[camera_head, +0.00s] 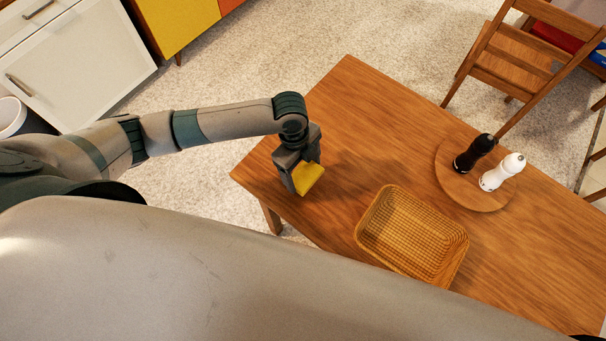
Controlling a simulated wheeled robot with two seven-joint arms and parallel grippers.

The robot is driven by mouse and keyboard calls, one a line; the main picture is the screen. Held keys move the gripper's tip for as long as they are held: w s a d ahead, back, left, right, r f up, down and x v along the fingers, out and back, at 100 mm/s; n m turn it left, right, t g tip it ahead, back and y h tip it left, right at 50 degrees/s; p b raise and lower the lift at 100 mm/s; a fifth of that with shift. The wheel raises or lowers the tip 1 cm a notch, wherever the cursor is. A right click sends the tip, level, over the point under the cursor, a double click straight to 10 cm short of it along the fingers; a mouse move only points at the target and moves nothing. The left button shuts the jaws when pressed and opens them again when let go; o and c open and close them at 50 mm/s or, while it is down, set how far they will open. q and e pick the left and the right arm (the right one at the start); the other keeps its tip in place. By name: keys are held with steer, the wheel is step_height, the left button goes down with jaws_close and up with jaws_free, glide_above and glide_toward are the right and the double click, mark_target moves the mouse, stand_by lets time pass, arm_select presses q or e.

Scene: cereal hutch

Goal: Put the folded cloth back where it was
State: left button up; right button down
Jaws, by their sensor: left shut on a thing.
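A yellow folded cloth (309,180) is held in my left gripper (301,177), over the left end of the wooden table (345,130). The gripper is shut on the cloth, and part of the cloth shows below and to the right of the fingers. I cannot tell whether the cloth touches the table top. My right gripper is not in view.
A wicker basket (367,216), empty, stands to the right of the gripper. A round wooden board (447,182) holds a black mill (474,153) and a white mill (502,172). A wooden chair (517,68) stands behind the table. Table top around the gripper is clear.

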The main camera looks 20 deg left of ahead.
mark_target(302, 172)
arm_select(q)
steer(key=shift+f+p, duration=0.75)
steer(key=shift+f, duration=1.25)
steer(key=shift+f, duration=0.1)
steer(key=o, duration=1)
steer(key=shift+o, duration=0.2)
steer(key=r+b, duration=0.1)
steer(key=r, duration=0.3)
steer(key=a+r, duration=0.1)
steer(key=r, duration=0.3)
steer(key=r+b, duration=0.1)
steer(key=r, duration=0.3)
steer(key=shift+w+a+b, duration=0.3)
steer(key=shift+a, duration=0.05)
